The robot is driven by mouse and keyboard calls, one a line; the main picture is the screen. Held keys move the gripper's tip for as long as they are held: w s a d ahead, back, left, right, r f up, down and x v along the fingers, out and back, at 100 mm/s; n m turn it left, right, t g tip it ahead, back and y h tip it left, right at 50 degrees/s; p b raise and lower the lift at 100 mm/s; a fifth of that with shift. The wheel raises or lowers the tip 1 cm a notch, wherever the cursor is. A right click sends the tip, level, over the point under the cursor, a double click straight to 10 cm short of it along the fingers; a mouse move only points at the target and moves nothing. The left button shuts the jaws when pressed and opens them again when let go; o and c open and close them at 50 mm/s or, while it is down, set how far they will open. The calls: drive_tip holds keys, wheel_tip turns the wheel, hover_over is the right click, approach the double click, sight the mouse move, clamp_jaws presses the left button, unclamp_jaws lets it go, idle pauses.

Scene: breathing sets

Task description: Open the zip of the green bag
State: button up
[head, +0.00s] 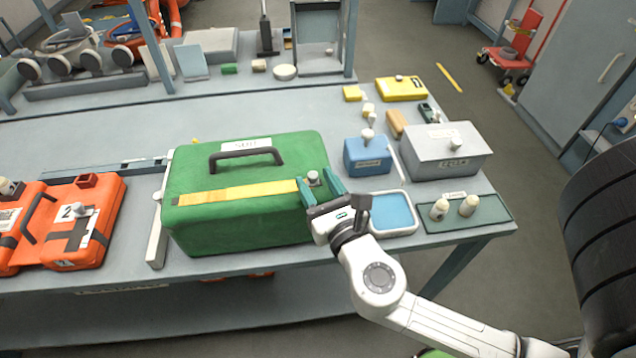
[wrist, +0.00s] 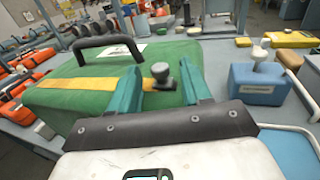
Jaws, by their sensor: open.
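The green bag (head: 238,222) lies on the grey table, with a black carry handle (head: 246,157) and a yellow strip (head: 240,193) along its top. A grey knob-like zip pull (head: 313,178) stands at the right end of the strip. It also shows in the wrist view (wrist: 161,75). My gripper (head: 318,187) is at the bag's right end, its two green fingers apart on either side of the pull. In the wrist view the pull is between the fingers (wrist: 164,88), with gaps on both sides. The zip's teeth cannot be made out.
Orange cases (head: 85,220) are left of the bag. A blue box (head: 368,157), a grey box (head: 440,160) and a blue-lined tray (head: 392,212) are to its right. Two pale bottles stand on a green mat (head: 490,214). Free table lies behind the bag.

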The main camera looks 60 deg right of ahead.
drive_tip(key=b+v, duration=0.3)
drive_tip(key=v, duration=0.7)
drive_tip(key=shift+s+a, duration=0.25)
drive_tip(key=shift+s, duration=0.1)
idle(0.4)
